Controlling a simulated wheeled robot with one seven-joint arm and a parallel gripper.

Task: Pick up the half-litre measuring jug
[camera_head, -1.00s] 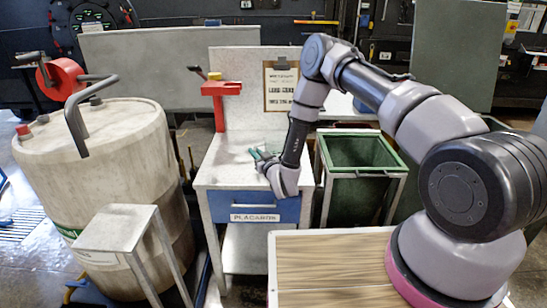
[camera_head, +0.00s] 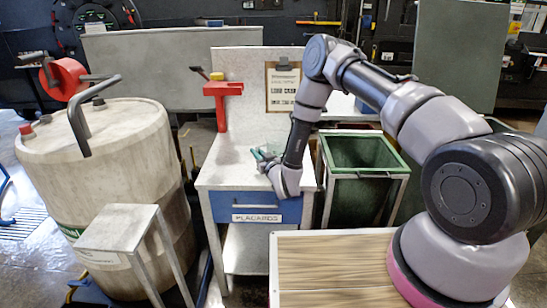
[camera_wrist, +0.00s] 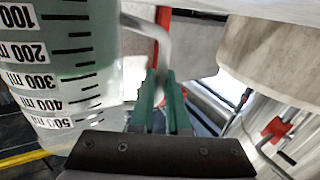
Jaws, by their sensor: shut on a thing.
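The half-litre measuring jug (camera_wrist: 60,75) is clear, with black millilitre marks. It fills the left of the wrist view and looks upside down there. Its pale handle (camera_wrist: 148,30) runs from the jug's side down between the green fingers of my gripper (camera_wrist: 162,88). My gripper is shut on the handle. In the head view my gripper (camera_head: 262,155) is over the top of the small workbench (camera_head: 222,168). The jug cannot be made out there, so I cannot tell whether it touches the bench.
A red stand (camera_head: 221,105) and a clipboard (camera_head: 283,88) are at the bench's back. The blue placards drawer (camera_head: 240,207) is shut. A large drum (camera_head: 105,170) stands left and a green bin (camera_head: 362,155) right. The bench's left part is clear.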

